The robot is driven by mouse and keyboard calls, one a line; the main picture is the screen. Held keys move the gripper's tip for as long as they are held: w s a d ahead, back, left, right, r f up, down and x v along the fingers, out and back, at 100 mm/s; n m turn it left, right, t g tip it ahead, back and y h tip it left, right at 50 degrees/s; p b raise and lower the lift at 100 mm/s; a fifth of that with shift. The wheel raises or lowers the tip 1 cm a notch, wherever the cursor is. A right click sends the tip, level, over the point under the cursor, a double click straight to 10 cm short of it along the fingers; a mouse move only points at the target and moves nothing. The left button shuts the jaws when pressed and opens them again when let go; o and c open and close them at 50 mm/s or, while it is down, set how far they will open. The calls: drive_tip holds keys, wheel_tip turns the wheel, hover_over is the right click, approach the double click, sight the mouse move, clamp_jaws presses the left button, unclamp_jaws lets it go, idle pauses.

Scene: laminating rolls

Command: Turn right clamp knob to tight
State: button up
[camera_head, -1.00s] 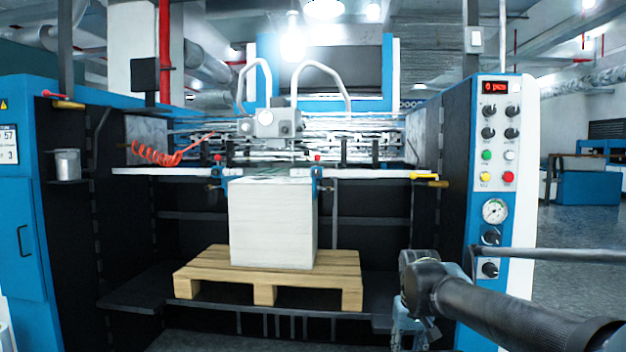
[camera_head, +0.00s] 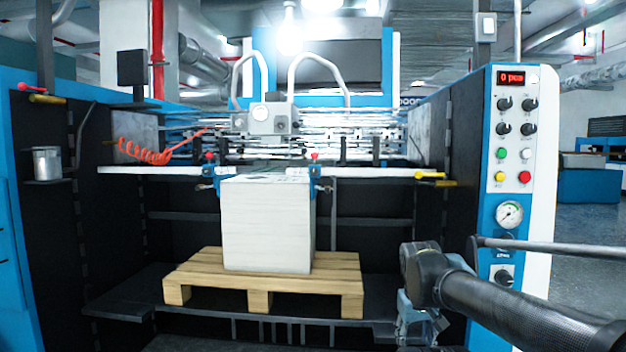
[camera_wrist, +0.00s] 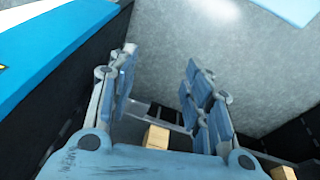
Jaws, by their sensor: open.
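The right clamp (camera_head: 316,182) is a small blue clamp with a red knob (camera_head: 314,156) on top. A matching left clamp (camera_head: 209,176) with a red knob sits at the stack's left edge. My gripper (camera_head: 418,328) is low at the right in the head view, well below and to the right of the right clamp. In the wrist view, my gripper (camera_wrist: 160,92) has its blue fingers spread with nothing between them. The clamps do not show in the wrist view.
The stack stands on a wooden pallet (camera_head: 262,278) between dark machine walls. The control panel (camera_head: 514,150) with buttons and a gauge stands right, close to my arm. A yellow-handled tool (camera_head: 432,176) lies on the bar's right end. Grey floor shows in the wrist view.

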drive_tip(key=w+d+r+n+t+h, duration=0.1)
drive_tip(key=w+r+n+t+h, duration=0.25)
drive_tip(key=w+r+n, duration=0.55)
drive_tip(key=w+d+r+n+t+h, duration=0.1)
drive_tip(key=w+r+n+t+h, duration=0.25)
drive_tip(key=w, duration=0.95)
drive_tip(key=n+t+y, duration=0.4)
drive_tip(key=n+t, duration=0.9)
drive_tip(key=n, duration=0.6)
approach(313, 174)
drive_tip(key=shift+m, duration=0.35)
drive_tip(key=x, duration=0.8)
drive_tip(key=shift+w+d+r, duration=0.15)
drive_tip(key=shift+w+r, duration=0.05)
drive_tip(key=c, duration=1.1)
